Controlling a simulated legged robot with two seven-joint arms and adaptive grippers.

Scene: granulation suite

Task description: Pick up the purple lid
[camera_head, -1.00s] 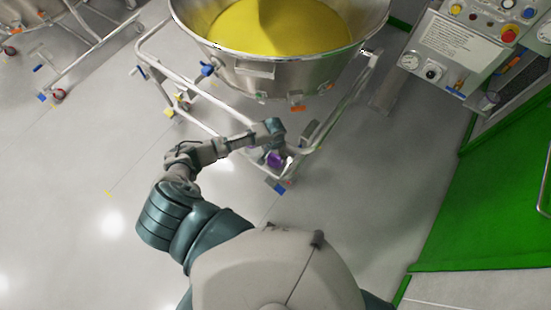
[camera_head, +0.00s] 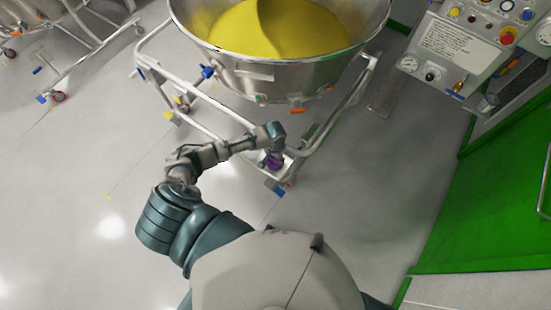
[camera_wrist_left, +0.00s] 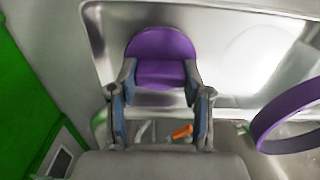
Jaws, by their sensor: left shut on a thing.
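The purple lid (camera_wrist_left: 161,50) is between the two fingers of my left gripper (camera_wrist_left: 160,84) in the left wrist view. The fingers press on it from both sides, and its rounded top shows beyond the fingertips. In the head view the purple lid (camera_head: 273,161) is a small patch just below the end of my left arm, at the lower frame of the steel bowl's cart. My left gripper (camera_head: 275,152) is there, largely hidden by its own wrist. My right gripper is in neither view.
A steel bowl (camera_head: 262,70) of yellow powder stands on a tubular cart frame (camera_head: 215,103) around my gripper. A purple ring (camera_wrist_left: 287,122) lies to the right in the wrist view. A control panel (camera_head: 450,45) and green floor (camera_head: 455,220) are at right. Grey floor (camera_head: 70,190) is open at left.

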